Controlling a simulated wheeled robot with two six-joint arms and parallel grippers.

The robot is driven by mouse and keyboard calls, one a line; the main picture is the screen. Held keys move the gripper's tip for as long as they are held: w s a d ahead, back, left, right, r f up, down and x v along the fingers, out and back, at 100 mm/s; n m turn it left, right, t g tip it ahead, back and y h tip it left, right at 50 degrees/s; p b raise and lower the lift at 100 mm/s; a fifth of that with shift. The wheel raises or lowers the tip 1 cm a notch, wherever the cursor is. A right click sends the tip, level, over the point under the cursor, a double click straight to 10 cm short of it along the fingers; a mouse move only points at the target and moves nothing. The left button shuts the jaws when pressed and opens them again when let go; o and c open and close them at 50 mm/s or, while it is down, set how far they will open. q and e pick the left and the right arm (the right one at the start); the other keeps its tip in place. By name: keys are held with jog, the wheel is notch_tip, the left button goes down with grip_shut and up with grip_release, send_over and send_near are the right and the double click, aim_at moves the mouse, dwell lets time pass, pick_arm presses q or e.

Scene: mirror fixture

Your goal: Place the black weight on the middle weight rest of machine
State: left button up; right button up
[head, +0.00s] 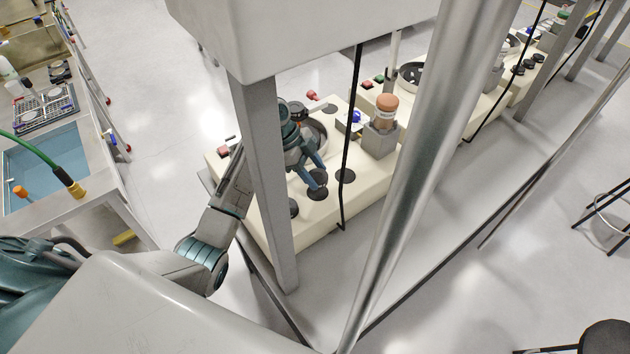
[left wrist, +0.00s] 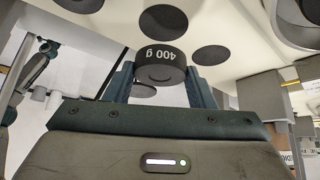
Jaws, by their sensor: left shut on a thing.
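The black weight (left wrist: 160,66), marked "400 g", is gripped between the two fingers of my left gripper (left wrist: 160,85) in the left wrist view. In the head view my left gripper (head: 312,178) points down over the front of the cream machine (head: 262,222), with the small black weight (head: 318,177) at its fingertips. The machine's round black weight rests show as a row; the middle weight rest (head: 318,194) lies just below the weight in the picture. It also shows in the left wrist view (left wrist: 160,18). Whether the weight touches the machine cannot be told. My right gripper is out of view.
Another rest (head: 345,175) is to the right, and one (head: 293,208) is partly behind a grey post (head: 262,180). A black cable (head: 350,130) hangs in front of the machine.

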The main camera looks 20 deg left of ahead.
aim_at(314, 192)
pick_arm(q)
notch_tip(314, 192, down, 4)
jog(key=shift+r+p, duration=0.15)
jog(key=shift+p, duration=0.6)
jog(key=shift+f, duration=0.5)
jog(key=shift+f, duration=0.1)
jog(key=o, duration=1.3)
jog(key=shift+c, duration=0.2)
